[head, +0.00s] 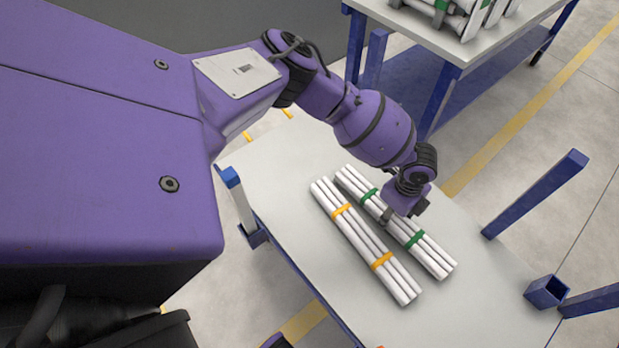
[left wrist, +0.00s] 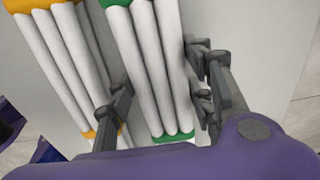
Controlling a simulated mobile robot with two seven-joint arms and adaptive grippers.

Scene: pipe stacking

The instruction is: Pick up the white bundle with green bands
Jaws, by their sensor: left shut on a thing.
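The white bundle with green bands (head: 430,254) lies on the grey table, to the right of a second white bundle with yellow bands (head: 365,240). My left gripper (head: 388,215) is over the middle of the green-banded bundle, between its two bands. In the left wrist view the green-banded bundle (left wrist: 150,70) runs between the fingers of my left gripper (left wrist: 160,100), which is shut on it. One finger sits in the gap between the two bundles. I cannot tell whether the bundle is lifted off the table. My right gripper is not in view.
The table top (head: 290,150) has free room around the bundles. Blue posts (head: 535,195) rise at its corners. A second table (head: 480,50) with more white pipes stands at the top right. A yellow floor line (head: 530,105) runs between.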

